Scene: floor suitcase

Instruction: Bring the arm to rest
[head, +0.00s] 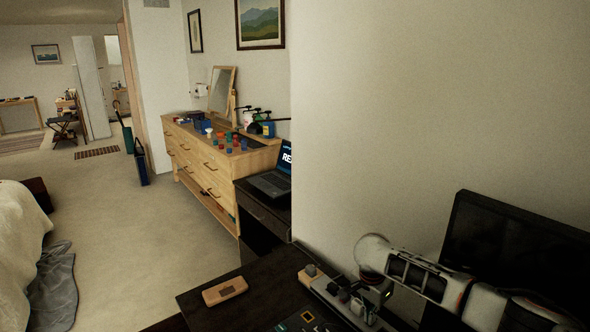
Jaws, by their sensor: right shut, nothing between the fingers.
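My right arm (425,277) comes in from the lower right, white with dark parts, and bends down at a rounded white joint above the dark desk. My right gripper (374,292) is small in view below that joint, shut and empty. It is over or beside a pale strip (325,287) with several small dark items on it; I cannot tell whether it touches them. My left gripper is not in view.
The dark desk (262,290) bears a wooden block (224,291). A black monitor (518,245) stands close behind my right arm. A laptop (272,180) and a wooden dresser (205,165) with several small items are further back. Carpet (130,235) is open at left, beside a bed (20,245).

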